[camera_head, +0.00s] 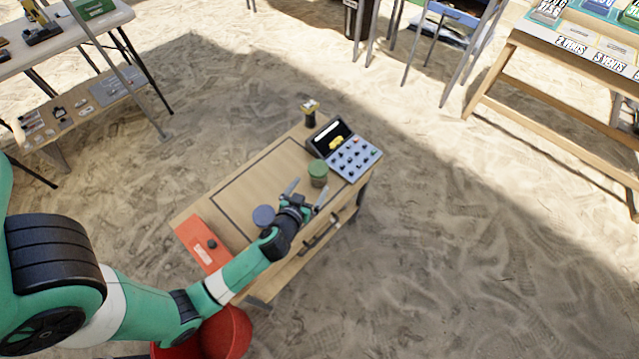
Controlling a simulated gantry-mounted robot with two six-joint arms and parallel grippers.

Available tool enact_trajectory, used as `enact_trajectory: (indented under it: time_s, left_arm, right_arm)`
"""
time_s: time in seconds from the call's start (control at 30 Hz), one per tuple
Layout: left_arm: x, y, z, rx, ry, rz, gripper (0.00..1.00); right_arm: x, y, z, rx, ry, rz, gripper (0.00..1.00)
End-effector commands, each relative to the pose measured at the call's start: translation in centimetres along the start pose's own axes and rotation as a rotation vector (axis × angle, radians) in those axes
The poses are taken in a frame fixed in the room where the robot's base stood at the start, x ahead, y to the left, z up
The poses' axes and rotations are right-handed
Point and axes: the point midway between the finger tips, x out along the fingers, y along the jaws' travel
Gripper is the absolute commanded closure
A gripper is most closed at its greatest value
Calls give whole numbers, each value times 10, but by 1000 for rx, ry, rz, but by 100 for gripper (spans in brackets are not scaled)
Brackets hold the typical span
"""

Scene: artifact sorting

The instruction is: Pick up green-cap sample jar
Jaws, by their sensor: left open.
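The green-cap sample jar (318,173) stands upright on the wooden cart, close to the open case. My left gripper (306,190) is open over the cart's near side, with its two fingers spread. Its fingertips are close to the jar on the near left side. The jar seems to be outside the fingers; I cannot tell the exact gap. A jar with a blue-grey cap (263,216) stands just left of the gripper, partly beside the wrist. My right gripper is not in view.
The wooden cart (232,190) also bears an open case (358,158) of small items, a black-and-yellow object (310,110) and a red panel (199,243). A red bucket (226,333) is below the arm. Tables stand at the upper left and upper right. Sand lies around.

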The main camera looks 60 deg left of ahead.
Motion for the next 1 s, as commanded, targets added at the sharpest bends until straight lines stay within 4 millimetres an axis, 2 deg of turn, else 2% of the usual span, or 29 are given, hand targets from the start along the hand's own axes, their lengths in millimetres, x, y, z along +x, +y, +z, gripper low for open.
enact_trajectory:
  time_s: [0.13,0.33,0.6,0.83,1.0]
  left_arm:
    - [15,0,-1,-3,2,-1,0]
    - [54,0,0,-2,2,-1,0]
    - [67,1,-1,-1,1,1,0]
    - [105,0,4,-2,3,0,0]
    - [116,0,2,-2,2,1,0]
  right_arm:
    - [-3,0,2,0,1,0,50]
    - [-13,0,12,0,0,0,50]
    - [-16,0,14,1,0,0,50]
    - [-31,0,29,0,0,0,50]
    - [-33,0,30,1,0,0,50]
